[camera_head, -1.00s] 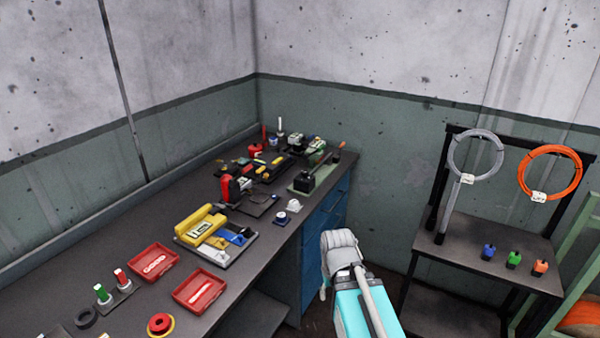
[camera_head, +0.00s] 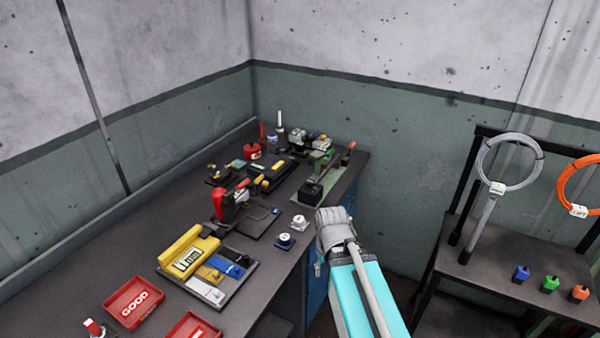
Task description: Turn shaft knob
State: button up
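No part is clearly marked as the shaft knob. Two small knob-like pieces stand at the bench's right edge: a white-topped one (camera_head: 299,222) and a blue one with a white top (camera_head: 285,241). Farther back is a green and black press-like device (camera_head: 312,192) with a lever that has a red-brown tip (camera_head: 349,150). My gripper (camera_head: 331,218) is at the end of the turquoise arm, seen from behind, to the right of the white-topped piece and in front of the press-like device. Its fingers are hidden, so I cannot see whether it holds anything.
The dark bench (camera_head: 80,275) is crowded with a red clamp-like tool (camera_head: 224,205), a yellow device (camera_head: 188,252) and a red "GOOD" tray (camera_head: 134,302). A rack (camera_head: 510,247) at right carries a grey coil (camera_head: 508,162) and small coloured blocks. Open floor lies between bench and rack.

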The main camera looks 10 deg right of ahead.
aim_at(310, 182)
jog(key=z, duration=0.05)
jog(key=i, duration=0.85)
